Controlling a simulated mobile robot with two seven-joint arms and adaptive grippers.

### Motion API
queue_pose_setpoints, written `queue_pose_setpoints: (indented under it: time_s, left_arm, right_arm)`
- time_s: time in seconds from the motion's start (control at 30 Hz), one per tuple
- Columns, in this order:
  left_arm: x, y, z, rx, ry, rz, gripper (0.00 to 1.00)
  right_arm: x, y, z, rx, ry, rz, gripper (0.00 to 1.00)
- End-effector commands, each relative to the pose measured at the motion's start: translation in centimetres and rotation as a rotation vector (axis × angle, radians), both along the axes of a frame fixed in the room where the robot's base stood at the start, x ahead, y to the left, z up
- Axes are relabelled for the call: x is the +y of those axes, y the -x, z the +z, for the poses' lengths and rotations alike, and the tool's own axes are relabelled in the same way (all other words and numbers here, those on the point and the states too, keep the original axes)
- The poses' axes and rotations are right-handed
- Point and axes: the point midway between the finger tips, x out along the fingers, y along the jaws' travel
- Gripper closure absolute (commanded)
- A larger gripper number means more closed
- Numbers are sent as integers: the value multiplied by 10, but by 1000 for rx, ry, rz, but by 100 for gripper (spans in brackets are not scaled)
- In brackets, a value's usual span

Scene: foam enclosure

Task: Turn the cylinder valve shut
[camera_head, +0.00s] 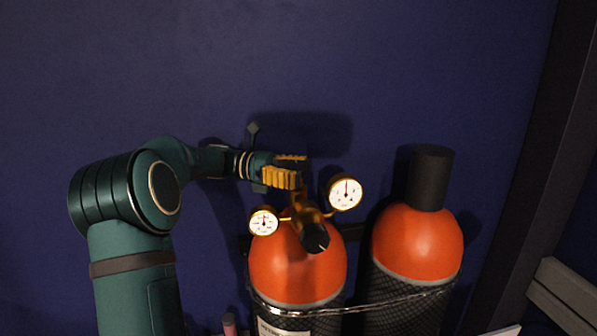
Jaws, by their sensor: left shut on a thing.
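The left gas cylinder (293,272) has an orange top and carries a brass regulator with two round gauges, one at the left (264,221) and one at the upper right (345,192). A black knob (314,238) points toward me at the front of the regulator. My left gripper (291,169) comes in from the left, behind and above the regulator. Its yellow-padded fingers are shut on the cylinder valve, which they mostly hide. My right gripper does not show.
A second orange-topped cylinder (417,243) with a black cap (430,177) stands close on the right. A chain (350,308) runs across both cylinders. A dark blue wall is behind them, with a dark post (535,170) at the right and a grey beam (565,295) at lower right.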

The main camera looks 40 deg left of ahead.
Motion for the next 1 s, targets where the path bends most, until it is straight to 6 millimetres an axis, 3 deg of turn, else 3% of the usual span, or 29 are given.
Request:
queue_pose_setpoints:
  time_s: [0.13,0.17,0.23,0.63,1.0]
  left_arm:
    - [1,0,0,-1,0,2,80]
    - [1,0,0,-1,0,2,35]
    - [1,0,0,-1,0,2,11]
    - [0,0,5,-2,-1,2,11]
    - [0,0,67,-5,-3,2,11]
  right_arm:
    - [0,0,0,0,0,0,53]
    - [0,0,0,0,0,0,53]
    - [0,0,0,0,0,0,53]
    - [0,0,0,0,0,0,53]
    - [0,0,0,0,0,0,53]
